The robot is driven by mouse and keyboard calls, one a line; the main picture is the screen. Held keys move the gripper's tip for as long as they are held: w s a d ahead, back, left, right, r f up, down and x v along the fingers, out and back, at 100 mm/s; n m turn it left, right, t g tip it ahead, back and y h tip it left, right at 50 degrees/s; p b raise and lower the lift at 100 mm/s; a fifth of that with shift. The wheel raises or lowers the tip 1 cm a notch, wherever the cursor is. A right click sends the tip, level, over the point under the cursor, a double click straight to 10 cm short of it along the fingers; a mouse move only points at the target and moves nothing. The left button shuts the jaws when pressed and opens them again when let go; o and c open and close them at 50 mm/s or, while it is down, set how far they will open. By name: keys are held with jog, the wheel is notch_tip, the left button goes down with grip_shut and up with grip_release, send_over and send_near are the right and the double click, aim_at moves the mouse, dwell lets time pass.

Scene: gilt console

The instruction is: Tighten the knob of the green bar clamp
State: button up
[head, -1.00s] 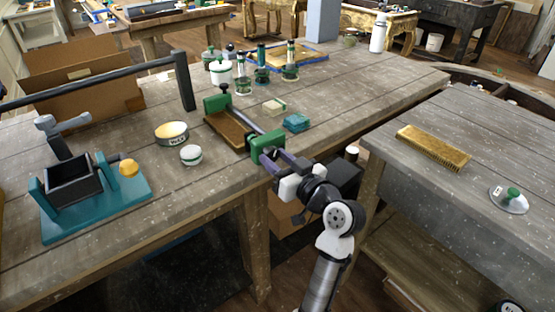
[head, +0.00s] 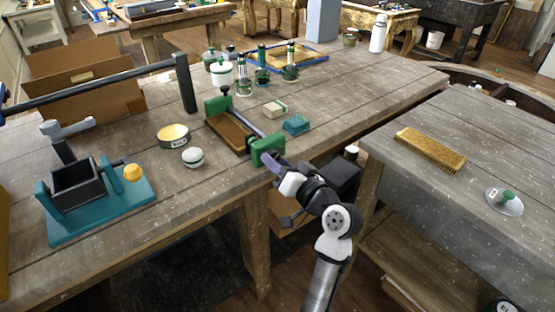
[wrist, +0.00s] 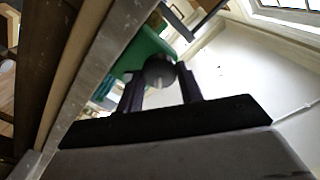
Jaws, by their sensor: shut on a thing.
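The green bar clamp (head: 267,151) lies at the front edge of the grey wooden workbench, with a brown wooden piece (head: 229,131) between its far green jaw (head: 218,106) and its near green end. Its bar runs between the two ends. My gripper (head: 277,163) reaches up to the near end from the front of the bench. In the wrist view, my gripper (wrist: 160,90) has its two dark fingers on either side of the dark round knob (wrist: 160,70), with the green clamp body (wrist: 145,48) behind it. In the head view the knob is hidden by my gripper.
A round tin (head: 173,136) and a white-lidded jar (head: 193,157) stand left. A second table with a brush (head: 431,148) is at the right.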

jog(key=shift+f+m, duration=0.1)
jog(key=shift+m, duration=0.4)
jog(key=o, duration=1)
jog(key=shift+s, duration=0.1)
jog(key=b+v, duration=0.3)
jog(key=v, duration=1)
jog(key=shift+s+d, duration=0.3)
jog(key=shift+c, duration=0.2)
